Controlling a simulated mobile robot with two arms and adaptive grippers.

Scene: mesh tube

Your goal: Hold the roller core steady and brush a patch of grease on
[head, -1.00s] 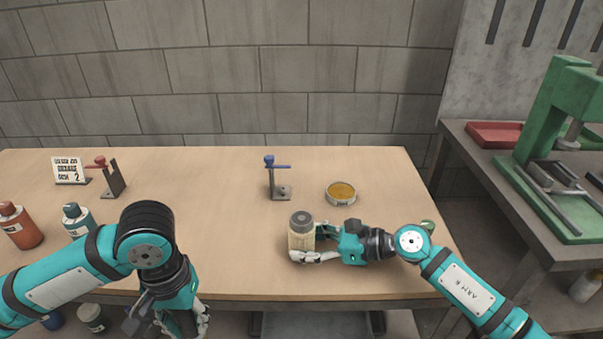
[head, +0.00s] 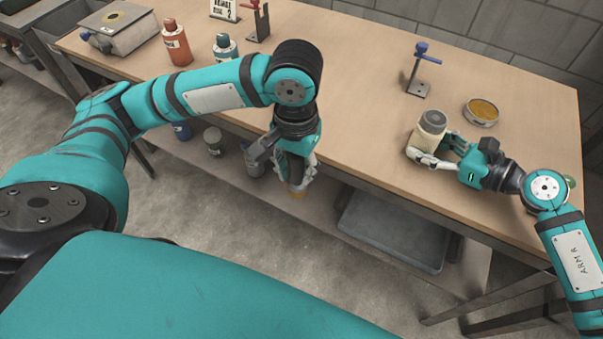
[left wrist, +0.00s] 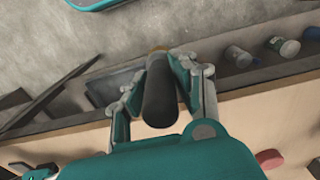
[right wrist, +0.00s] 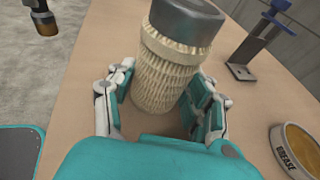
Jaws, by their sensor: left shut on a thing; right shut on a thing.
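The roller core (head: 428,137) is a pale mesh tube with a grey top, standing on the bench near its front edge. It fills the right wrist view (right wrist: 165,75). My right gripper (head: 438,157) is shut around it from the side. My left gripper (head: 296,172) is shut on a brush, low in front of the bench edge and apart from the core. The brush's dark handle shows in the left wrist view (left wrist: 160,95), and its amber tip (head: 298,194) points down. An open grease tin (head: 481,112) sits behind the core; its label reads GREASE in the right wrist view.
A blue-handled stand (head: 418,80) is behind the core. A grey bin (head: 395,235) lies under the bench. The bench middle is clear.

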